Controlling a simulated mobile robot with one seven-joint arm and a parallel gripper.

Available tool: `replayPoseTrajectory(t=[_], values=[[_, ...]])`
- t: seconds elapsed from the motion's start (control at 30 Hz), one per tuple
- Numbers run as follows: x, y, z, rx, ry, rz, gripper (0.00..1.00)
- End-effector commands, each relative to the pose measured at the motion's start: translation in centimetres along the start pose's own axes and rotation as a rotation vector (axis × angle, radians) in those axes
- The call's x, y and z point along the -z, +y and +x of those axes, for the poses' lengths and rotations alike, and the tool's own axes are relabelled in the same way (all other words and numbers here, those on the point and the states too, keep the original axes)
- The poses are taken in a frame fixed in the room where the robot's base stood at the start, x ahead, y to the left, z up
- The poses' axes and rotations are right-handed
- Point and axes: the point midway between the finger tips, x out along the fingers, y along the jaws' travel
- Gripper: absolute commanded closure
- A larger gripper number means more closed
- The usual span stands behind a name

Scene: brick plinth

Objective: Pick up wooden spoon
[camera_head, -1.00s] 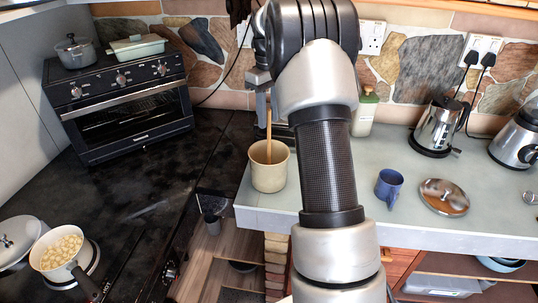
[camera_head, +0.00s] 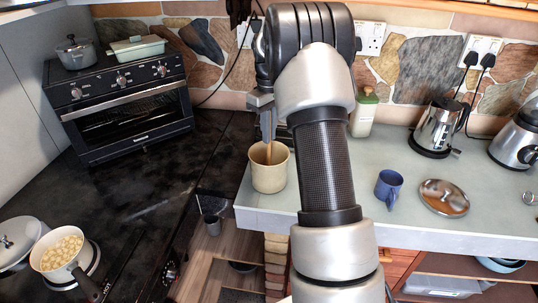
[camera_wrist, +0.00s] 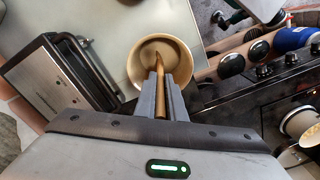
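The wooden spoon (camera_head: 269,153) stands nearly upright in a beige pot (camera_head: 268,178) at the left end of the pale counter. Its lower end is hidden inside the pot. My gripper (camera_head: 267,125) is above the pot, pointing down, with its fingers at the upper part of the spoon. In the wrist view, the two grey fingers (camera_wrist: 161,82) lie close on both sides of the spoon's handle (camera_wrist: 159,98) and look shut on it. The pot's round opening (camera_wrist: 135,70) shows just beyond the fingertips.
A blue mug (camera_head: 389,186), a round lid (camera_head: 443,197) and a kettle (camera_head: 436,128) stand on the counter to the right. A bottle (camera_head: 364,113) stands behind my arm. A toaster oven (camera_head: 127,110) is at the back left. A toaster (camera_wrist: 55,85) is close beside the pot.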

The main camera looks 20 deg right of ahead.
Motion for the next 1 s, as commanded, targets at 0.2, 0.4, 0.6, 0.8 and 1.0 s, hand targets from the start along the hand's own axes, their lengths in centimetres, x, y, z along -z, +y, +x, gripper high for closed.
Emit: replayPoseTrajectory(t=[0.2, 0.4, 0.6, 0.8, 1.0], values=[[0.0, 0.0, -0.1, 0.0, 0.0, 0.0, 1.0], [0.1, 0.1, -1.8, -0.002, 0.003, 0.0, 1.0], [0.1, 0.1, -5.9, -0.003, 0.004, 0.0, 1.0], [0.1, 0.1, -9.2, -0.002, 0.002, 0.0, 1.0], [0.0, 0.0, -11.7, -0.001, 0.0, 0.0, 1.0]])
